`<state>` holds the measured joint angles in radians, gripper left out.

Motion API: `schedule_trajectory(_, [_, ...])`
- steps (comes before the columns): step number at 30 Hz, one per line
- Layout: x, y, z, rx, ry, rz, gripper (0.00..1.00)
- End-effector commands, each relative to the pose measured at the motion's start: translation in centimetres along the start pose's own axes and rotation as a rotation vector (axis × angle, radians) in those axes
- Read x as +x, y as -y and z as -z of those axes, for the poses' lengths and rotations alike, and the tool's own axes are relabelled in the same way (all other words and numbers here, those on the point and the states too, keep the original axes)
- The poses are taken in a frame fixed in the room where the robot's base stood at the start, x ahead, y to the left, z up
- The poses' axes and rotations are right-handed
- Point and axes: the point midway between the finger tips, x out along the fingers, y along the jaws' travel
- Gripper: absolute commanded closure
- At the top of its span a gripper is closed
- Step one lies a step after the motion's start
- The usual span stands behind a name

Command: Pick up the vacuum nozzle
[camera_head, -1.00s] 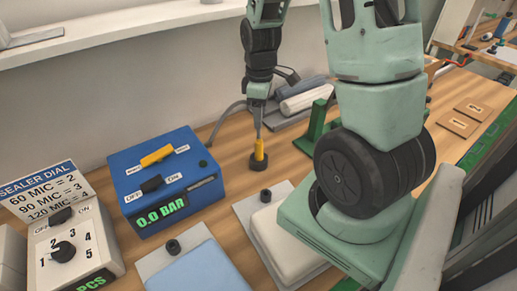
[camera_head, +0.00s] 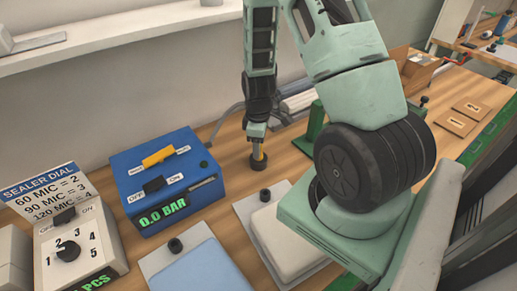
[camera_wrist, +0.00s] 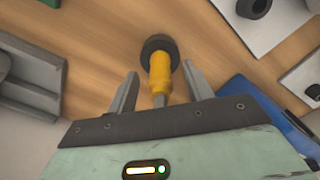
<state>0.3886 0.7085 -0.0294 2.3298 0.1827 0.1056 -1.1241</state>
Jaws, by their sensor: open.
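The vacuum nozzle (camera_wrist: 160,73) has a yellow body with a black round base and a grey stem. It stands on the wooden table (camera_wrist: 92,42), and in the head view the nozzle (camera_head: 258,155) shows at the centre, right of the blue box. My gripper (camera_wrist: 156,78) is open, with one grey finger on each side of the yellow body. The fingers appear apart from it. In the head view my gripper (camera_head: 256,138) is over the nozzle and hides its upper part.
A blue box (camera_head: 145,170) with switches and a 0.0 BAR display stands left of the nozzle. A sealer dial unit (camera_head: 75,250) is further left. Bags on grey plates (camera_head: 245,208) lie in front. Rolls (camera_head: 298,100) and a green stand (camera_head: 316,122) are behind and right.

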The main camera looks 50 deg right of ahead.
Motion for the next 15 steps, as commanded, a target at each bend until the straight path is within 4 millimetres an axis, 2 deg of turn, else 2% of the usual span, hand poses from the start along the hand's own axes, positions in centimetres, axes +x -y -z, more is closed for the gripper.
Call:
schedule_trajectory(8, [0.25,-0.01,0.00,0.000,0.000,-0.001,0.49])
schedule_trajectory(13, [0.24,0.00,0.00,0.000,0.000,0.000,0.96])
schedule_trajectory(15, [0.23,0.00,0.00,0.000,0.000,-0.001,0.99])
